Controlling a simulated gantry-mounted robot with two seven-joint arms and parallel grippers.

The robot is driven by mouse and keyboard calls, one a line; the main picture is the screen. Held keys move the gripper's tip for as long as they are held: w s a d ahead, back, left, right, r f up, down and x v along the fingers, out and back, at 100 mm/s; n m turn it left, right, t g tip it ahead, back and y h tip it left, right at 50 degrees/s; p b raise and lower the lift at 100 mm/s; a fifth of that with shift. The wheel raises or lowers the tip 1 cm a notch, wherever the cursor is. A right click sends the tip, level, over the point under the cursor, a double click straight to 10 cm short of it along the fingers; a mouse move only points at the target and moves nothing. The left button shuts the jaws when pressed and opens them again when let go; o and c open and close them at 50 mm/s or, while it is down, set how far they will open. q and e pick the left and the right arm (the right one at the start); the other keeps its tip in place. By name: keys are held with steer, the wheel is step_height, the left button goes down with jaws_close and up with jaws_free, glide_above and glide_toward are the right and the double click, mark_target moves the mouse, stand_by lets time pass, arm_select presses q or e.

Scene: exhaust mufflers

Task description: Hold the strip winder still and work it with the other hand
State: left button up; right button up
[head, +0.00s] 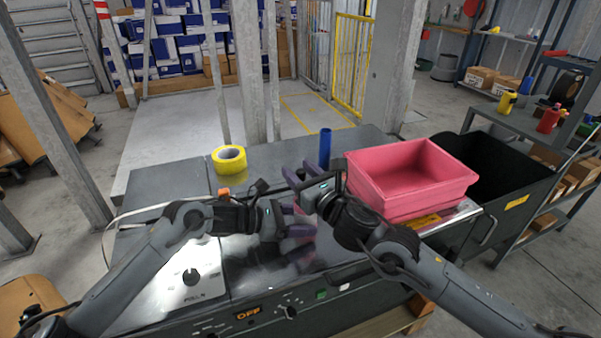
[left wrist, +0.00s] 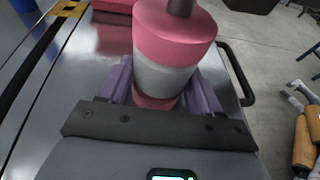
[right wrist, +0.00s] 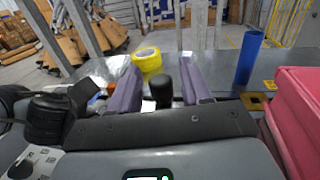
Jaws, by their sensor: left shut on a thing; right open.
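The strip winder (left wrist: 168,70) is an upright pink and grey cylinder with a dark stem on top in the left wrist view. My left gripper (head: 304,220) is shut on its lower part, with a purple finger on each side. It also shows low in the left wrist view. In the head view the winder is mostly hidden by my grippers. My right gripper (head: 300,172) is open, above and behind the left one. In the right wrist view a black knob (right wrist: 162,88) stands between its purple fingers (right wrist: 160,92), with gaps on both sides.
A pink bin (head: 410,178) stands right of my right gripper on the metal bench (head: 165,185). A blue cylinder (head: 325,149) stands behind the grippers. A yellow tape roll (head: 229,159) lies at the back left. A black bin (head: 510,160) is at the far right.

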jaws_close()
steer(key=shift+m+t+h, duration=0.3)
steer(key=shift+h, duration=0.1)
steer(key=m+t+h, duration=0.1)
steer(key=h, duration=0.1)
steer(key=m+t+h, duration=0.1)
steer(key=m+h, duration=0.1)
steer(key=h, duration=0.1)
steer(key=shift+w+d, duration=0.15)
steer(key=shift+d, duration=0.25)
steer(key=shift+s+d+m+g+h, duration=0.15)
steer(key=shift+d+m+g+h, duration=0.35)
steer(key=shift+m+h, duration=1.6)
steer(key=shift+s+d+m+g+h, duration=0.15)
steer(key=shift+d+m+g+h, duration=0.3)
steer(key=shift+m+h, duration=1.65)
steer(key=shift+s+d+m+g+h, duration=0.25)
steer(key=shift+m+g+h, duration=0.55)
steer(key=shift+h, duration=2.4)
steer(key=shift+f+m, duration=0.1)
steer(key=shift+m, duration=0.2)
